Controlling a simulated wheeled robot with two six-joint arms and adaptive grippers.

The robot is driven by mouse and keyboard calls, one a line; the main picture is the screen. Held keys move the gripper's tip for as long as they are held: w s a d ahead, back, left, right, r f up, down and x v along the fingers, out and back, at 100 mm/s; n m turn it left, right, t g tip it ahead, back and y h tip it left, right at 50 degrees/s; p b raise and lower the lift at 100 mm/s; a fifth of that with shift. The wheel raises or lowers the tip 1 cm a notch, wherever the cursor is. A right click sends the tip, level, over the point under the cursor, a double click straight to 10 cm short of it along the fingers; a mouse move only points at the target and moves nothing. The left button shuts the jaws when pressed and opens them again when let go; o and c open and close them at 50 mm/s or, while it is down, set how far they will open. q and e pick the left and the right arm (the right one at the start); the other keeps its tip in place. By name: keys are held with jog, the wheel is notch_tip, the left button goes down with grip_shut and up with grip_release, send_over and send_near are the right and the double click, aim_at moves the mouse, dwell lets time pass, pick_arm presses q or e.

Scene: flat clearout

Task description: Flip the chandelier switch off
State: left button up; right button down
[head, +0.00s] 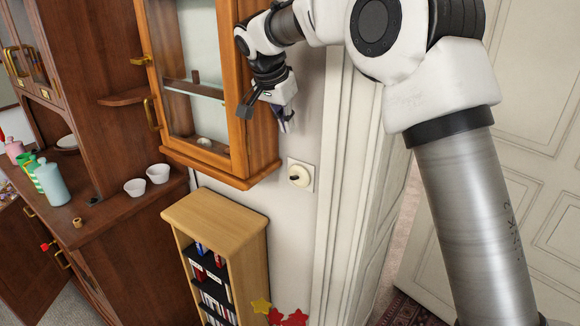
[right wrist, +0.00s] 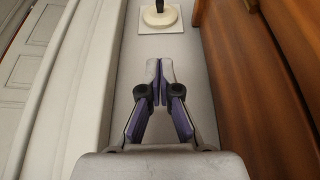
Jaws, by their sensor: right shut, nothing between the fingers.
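The chandelier switch (head: 300,175) is a cream round knob with a dark lever on a square white plate, on the narrow wall between the wooden cabinet and the door frame. It also shows at the top of the right wrist view (right wrist: 160,17). My right gripper (head: 284,126) is above the switch in the head view, near the wall, apart from the switch. In the right wrist view its fingertips (right wrist: 160,70) are together with nothing between them, pointing towards the switch plate. My left gripper is not in view.
A glass-fronted wooden wall cabinet (head: 255,140) is close beside my right gripper. A small bookshelf (head: 215,215) stands below the switch. The white door frame (head: 340,200) is to the right of it. A brown sideboard (head: 120,215) with bowls and bottles is at the left.

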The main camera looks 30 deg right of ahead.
jog(key=p, duration=0.3)
send_over(295, 176)
notch_tip(295, 176, down, 9)
jog(key=shift+s+r, duration=0.1)
jog(key=f, duration=0.1)
jog(key=a+f, duration=0.1)
jog(key=f, duration=0.1)
jog(key=shift+s+f+p, duration=0.2)
jog(key=shift+f+p, duration=0.1)
jog(key=shift+p, duration=0.05)
jog(key=shift+a+f, duration=0.2)
jog(key=shift+f, duration=0.1)
jog(key=shift+f, duration=0.1)
